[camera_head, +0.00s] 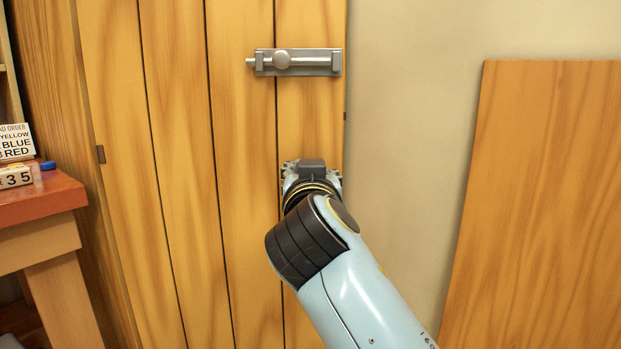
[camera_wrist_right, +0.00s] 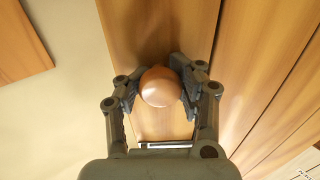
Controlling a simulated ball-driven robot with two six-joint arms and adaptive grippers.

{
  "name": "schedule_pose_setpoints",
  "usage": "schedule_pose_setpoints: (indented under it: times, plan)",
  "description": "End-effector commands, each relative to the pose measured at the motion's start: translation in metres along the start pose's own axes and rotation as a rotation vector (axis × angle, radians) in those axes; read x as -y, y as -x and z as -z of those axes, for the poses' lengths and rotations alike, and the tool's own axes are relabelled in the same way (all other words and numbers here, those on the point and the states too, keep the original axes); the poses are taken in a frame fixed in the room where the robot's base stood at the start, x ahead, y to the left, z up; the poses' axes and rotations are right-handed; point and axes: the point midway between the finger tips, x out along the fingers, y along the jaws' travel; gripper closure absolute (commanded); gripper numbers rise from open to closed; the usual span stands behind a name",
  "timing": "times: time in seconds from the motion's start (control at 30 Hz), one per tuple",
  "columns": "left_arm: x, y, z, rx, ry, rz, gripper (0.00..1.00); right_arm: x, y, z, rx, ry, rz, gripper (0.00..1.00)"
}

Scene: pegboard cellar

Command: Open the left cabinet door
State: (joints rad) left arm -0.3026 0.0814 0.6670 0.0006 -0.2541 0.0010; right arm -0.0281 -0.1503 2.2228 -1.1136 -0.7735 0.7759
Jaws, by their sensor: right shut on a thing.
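The left cabinet door (camera_head: 185,150) is a panel of tall wooden planks. It looks shut, with a hinge on its left side. A grey sliding bolt (camera_head: 298,62) with a round knob is mounted near its upper right edge. My right gripper (camera_head: 311,170) is at the door's right part, below the bolt; its fingertips are hidden in the head view. In the right wrist view my right gripper (camera_wrist_right: 160,88) is shut on a round, copper-brown knob (camera_wrist_right: 160,86) on the door, one finger on each side. My left gripper is not in view.
A red-topped wooden table (camera_head: 40,200) with a lettered sign (camera_head: 15,142) and number blocks (camera_head: 16,176) stands at the left. Another wooden panel (camera_head: 545,200) is at the right. A bare beige wall (camera_head: 420,120) lies between the door and that panel.

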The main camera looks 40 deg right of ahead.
Motion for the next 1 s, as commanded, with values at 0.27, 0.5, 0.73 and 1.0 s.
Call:
schedule_pose_setpoints:
  times: [0.27,0.5,0.73,1.0]
  plan:
    - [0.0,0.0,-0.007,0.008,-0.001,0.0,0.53,0.0,0.0,0.001,-0.002,-0.001,0.001,1.0]
    - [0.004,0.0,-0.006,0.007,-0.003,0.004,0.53,0.0,0.0,0.001,-0.002,-0.001,0.001,0.4]
    - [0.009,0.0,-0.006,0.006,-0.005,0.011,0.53,0.0,0.0,0.0,0.0,-0.001,0.001,0.44]
    - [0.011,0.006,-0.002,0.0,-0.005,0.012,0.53,-0.018,0.019,-0.07,0.235,0.105,0.038,0.79]
